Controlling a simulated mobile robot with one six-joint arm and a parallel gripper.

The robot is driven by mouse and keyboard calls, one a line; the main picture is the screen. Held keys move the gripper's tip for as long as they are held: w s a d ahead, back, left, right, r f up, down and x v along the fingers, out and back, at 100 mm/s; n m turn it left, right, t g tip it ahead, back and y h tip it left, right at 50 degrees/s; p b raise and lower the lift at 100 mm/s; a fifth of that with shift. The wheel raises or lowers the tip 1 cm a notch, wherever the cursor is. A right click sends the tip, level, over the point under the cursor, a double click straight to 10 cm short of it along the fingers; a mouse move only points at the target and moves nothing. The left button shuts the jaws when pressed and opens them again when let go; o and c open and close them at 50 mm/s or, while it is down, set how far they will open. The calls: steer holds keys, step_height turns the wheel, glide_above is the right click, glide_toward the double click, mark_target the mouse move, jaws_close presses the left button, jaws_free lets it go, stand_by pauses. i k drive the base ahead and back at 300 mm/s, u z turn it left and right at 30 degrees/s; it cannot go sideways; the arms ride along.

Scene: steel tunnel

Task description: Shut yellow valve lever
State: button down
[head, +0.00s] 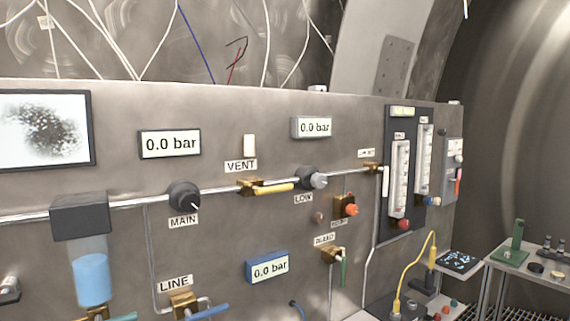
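The yellow valve lever (275,187) is on a brass valve (250,187) in the pipe on the grey panel, just below the "VENT" label (241,166). The lever points right and lies nearly in line with the pipe. My gripper is not in view, and nothing touches or covers the lever.
A black "MAIN" knob (184,196) is left of the lever, and a "LOW" regulator knob (312,178) is close on its right. Other levers are blue (205,312) and green (343,273). A yellow cable (414,265) arches at lower right. Gauges read 0.0 bar.

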mark_target(258, 191)
steer(key=u, duration=0.15)
steer(key=i, duration=0.85)
steer(key=u, duration=0.4)
steer(key=k, duration=0.95)
steer(key=u, duration=0.2)
steer(key=i, duration=0.95)
steer(key=z, duration=0.05)
